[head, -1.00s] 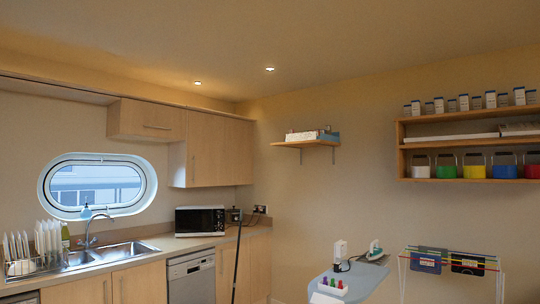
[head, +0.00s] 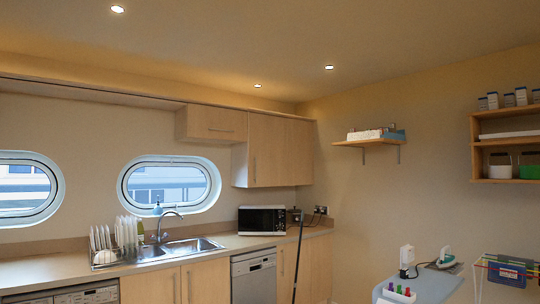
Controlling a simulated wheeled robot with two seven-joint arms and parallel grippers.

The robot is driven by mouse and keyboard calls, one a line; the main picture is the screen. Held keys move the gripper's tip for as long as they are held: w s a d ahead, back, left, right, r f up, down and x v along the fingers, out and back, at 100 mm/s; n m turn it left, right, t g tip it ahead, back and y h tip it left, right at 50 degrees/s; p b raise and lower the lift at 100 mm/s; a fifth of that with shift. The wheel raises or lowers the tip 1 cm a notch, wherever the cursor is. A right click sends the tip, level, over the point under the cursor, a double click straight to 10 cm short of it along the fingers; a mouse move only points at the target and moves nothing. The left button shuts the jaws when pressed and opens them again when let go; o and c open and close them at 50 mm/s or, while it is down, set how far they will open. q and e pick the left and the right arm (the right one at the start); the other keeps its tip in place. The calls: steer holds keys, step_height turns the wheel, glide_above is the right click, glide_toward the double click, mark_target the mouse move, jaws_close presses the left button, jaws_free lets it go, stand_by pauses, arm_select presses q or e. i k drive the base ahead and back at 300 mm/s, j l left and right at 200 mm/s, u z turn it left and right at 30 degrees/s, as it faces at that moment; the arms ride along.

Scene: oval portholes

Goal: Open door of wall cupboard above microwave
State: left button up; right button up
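The wooden wall cupboard (head: 280,152) hangs in the far corner above the microwave. Its doors look shut, and a vertical bar handle (head: 254,170) shows on the left door. A shorter wooden cupboard (head: 212,125) with a horizontal handle adjoins it on the left. The black-fronted microwave (head: 262,220) stands on the worktop below, with a clear gap between it and the cupboard. Neither of my grippers is in view.
A sink (head: 180,248) and a dish rack (head: 116,246) with plates are on the worktop (head: 60,270). A dark pole (head: 298,262) leans in front of the counter. An ironing board (head: 425,287) and a drying rack (head: 508,272) stand at the lower right.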

mark_target(268, 134)
steer(key=i+u, duration=0.1)
steer(key=i, duration=2.15)
steer(key=i+j+z, duration=0.1)
steer(key=i, duration=1.1)
